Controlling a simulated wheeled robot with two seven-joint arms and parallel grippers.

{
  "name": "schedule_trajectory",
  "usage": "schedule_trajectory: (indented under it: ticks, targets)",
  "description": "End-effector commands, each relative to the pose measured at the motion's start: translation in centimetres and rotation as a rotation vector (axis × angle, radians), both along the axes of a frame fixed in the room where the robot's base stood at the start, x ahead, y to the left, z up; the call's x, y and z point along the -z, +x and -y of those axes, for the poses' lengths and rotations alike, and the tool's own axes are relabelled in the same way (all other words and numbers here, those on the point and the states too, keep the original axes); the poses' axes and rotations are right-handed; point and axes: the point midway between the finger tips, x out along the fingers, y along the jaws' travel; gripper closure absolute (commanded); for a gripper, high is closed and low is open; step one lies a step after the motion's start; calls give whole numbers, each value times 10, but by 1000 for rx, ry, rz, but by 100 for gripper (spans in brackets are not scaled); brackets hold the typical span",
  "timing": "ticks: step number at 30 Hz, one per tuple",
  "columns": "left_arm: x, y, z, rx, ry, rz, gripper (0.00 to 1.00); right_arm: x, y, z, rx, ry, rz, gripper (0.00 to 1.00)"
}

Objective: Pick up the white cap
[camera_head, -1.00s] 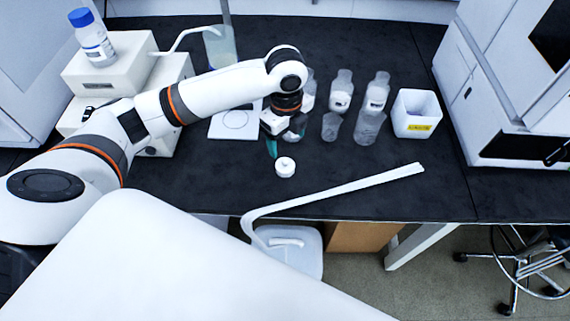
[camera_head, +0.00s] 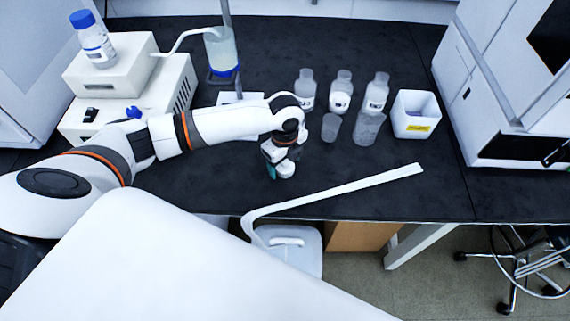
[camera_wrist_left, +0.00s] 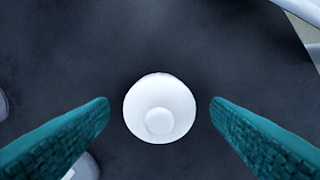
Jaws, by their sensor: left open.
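The white cap (camera_wrist_left: 158,104) lies on the black bench top, round with a smaller raised disc on it. In the left wrist view it sits centred between the two green fingers of my left gripper (camera_wrist_left: 160,112), with dark gaps on both sides. In the head view the cap (camera_head: 286,170) shows just below my left gripper (camera_head: 279,172), partly covered by it. My left gripper is open, pointing down over the cap. My right gripper is not seen.
Several clear bottles and cups (camera_head: 340,92) stand behind and right of the gripper. A white box (camera_head: 414,115) with a yellow label is further right.

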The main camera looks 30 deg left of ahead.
Motion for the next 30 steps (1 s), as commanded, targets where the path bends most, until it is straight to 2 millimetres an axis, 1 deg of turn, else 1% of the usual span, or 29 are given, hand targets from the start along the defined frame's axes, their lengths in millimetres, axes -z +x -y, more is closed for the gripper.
schedule_trajectory:
  ticks: [2,8,15,17,25,28,30]
  targets:
    - [3,0,0,1,0,0,28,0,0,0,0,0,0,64]
    - [3,0,0,0,0,1,28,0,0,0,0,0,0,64]
    - [3,0,0,0,0,1,67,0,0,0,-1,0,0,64]
    - [3,0,0,0,0,1,75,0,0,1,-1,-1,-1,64]
    - [0,0,0,0,-1,2,76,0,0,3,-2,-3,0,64]
    - [-11,1,0,0,-1,5,76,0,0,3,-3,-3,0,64]
    - [-24,1,0,0,-2,6,76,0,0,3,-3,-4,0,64]
